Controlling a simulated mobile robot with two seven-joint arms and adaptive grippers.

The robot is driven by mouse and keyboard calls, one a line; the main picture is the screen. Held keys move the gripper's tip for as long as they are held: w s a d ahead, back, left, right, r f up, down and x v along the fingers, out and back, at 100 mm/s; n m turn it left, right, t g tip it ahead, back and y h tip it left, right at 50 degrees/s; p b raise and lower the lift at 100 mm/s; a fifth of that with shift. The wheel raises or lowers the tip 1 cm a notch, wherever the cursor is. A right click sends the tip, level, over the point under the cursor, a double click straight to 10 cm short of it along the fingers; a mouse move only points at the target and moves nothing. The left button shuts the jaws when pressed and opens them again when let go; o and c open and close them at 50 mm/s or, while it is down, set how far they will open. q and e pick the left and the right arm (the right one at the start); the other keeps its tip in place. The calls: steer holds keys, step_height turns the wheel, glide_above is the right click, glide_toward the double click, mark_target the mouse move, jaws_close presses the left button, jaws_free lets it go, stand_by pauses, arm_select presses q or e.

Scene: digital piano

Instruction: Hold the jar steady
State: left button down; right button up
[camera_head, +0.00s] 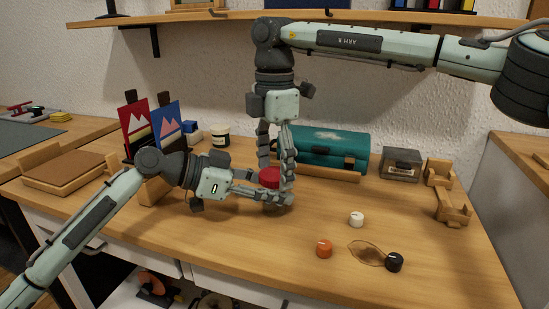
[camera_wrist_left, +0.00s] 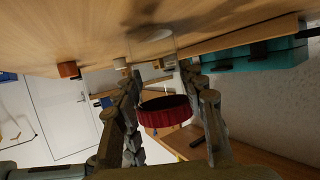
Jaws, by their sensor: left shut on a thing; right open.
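The jar's red lid (camera_head: 270,177) shows in the head view near the middle of the table. In the left wrist view the ribbed red lid (camera_wrist_left: 165,111) sits between my left fingers. The jar's body is mostly hidden by the fingers and looks clear. My left gripper (camera_head: 272,192) reaches in from the left, low over the table, and is shut on the jar. My right gripper (camera_head: 276,172) points down from above, open, with its fingers on either side of the lid. I cannot tell whether they touch it.
A teal roll (camera_head: 318,145) in a wooden holder lies behind. A grey box (camera_head: 401,164) and wooden stands (camera_head: 453,207) are at right. White (camera_head: 356,219), orange (camera_head: 323,248) and black (camera_head: 394,262) knobs lie in front. Picture cards (camera_head: 136,127) stand at left; a shelf (camera_head: 190,18) hangs above.

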steer(key=shift+c, duration=0.2)
steer(key=c, duration=1)
steer(key=o, duration=1.1)
steer(key=shift+o, duration=0.2)
steer(key=shift+r, duration=2.3)
steer(key=shift+c, duration=0.5)
step_height(320, 180, up, 3)
steer(key=m, duration=0.4)
steer(key=shift+f+m, duration=0.1)
steer(key=shift+m, duration=0.2)
step_height(320, 180, down, 7)
steer(key=shift+f, duration=0.2)
steer(key=shift+c, duration=0.3)
